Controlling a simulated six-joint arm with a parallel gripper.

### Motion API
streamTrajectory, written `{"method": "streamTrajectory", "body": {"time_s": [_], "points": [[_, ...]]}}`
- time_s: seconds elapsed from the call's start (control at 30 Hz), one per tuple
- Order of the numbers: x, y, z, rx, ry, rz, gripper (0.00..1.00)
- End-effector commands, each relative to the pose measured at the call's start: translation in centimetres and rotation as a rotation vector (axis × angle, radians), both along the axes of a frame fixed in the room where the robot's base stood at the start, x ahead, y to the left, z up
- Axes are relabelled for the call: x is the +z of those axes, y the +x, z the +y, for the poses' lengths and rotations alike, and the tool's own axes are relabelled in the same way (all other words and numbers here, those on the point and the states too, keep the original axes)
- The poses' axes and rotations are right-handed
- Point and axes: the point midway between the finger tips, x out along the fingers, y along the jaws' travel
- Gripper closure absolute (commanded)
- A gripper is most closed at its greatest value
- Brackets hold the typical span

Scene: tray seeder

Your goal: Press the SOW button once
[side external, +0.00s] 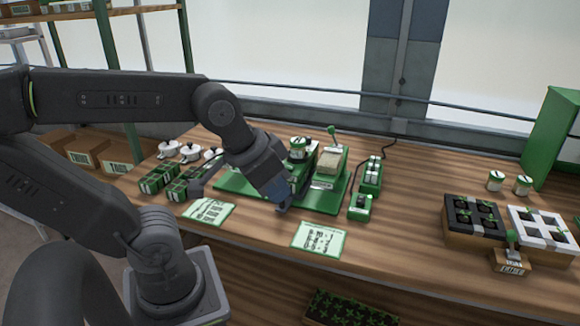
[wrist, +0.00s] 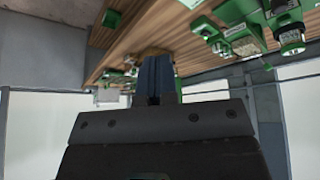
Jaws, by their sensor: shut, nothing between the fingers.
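A green seeder machine (side external: 322,203) with a canister and a tan block stands on the bench, partly hidden behind my arm. A small green box (side external: 360,207) with a dark round top sits at its right front corner; it may bear the SOW button, but I cannot read any label on it. My gripper (side external: 281,204) points down over the front of the machine, left of the small box and apart from it. In the wrist view its fingers (wrist: 153,62) are together and empty. I cannot tell whether the fingertips touch the machine.
A green unit with white parts (side external: 371,174) stands behind the small box, with a black cable. Two printed cards (side external: 318,239) lie in front. Dark and white cell trays (side external: 541,232) are at right, white-green cans (side external: 496,180) behind. Green-black packs (side external: 160,177) and white pots are at left.

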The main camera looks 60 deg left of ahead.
Motion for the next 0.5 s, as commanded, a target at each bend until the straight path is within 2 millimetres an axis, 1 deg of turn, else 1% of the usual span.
{"method": "streamTrajectory", "body": {"time_s": [0.07,0.17,0.27,0.3,0.37,0.4,0.47,0.5], "points": [[0.0,1.1,0.4,0.09,-0.07,0.02,1.0],[0.2,3.4,1.4,0.27,-0.214,0.049,1.0],[0.4,6.4,3.5,0.512,-0.403,0.074,1.0],[0.4,7.7,4.7,0.615,-0.481,0.078,1.0],[0.5,9.4,6.7,0.77,-0.599,0.082,1.0],[0.4,10.5,8.3,0.873,-0.677,0.08,1.0],[0.4,12.0,10.8,1.02,-0.788,0.073,1.0],[0.2,12.7,12.5,1.113,-0.86,0.067,1.0]]}}
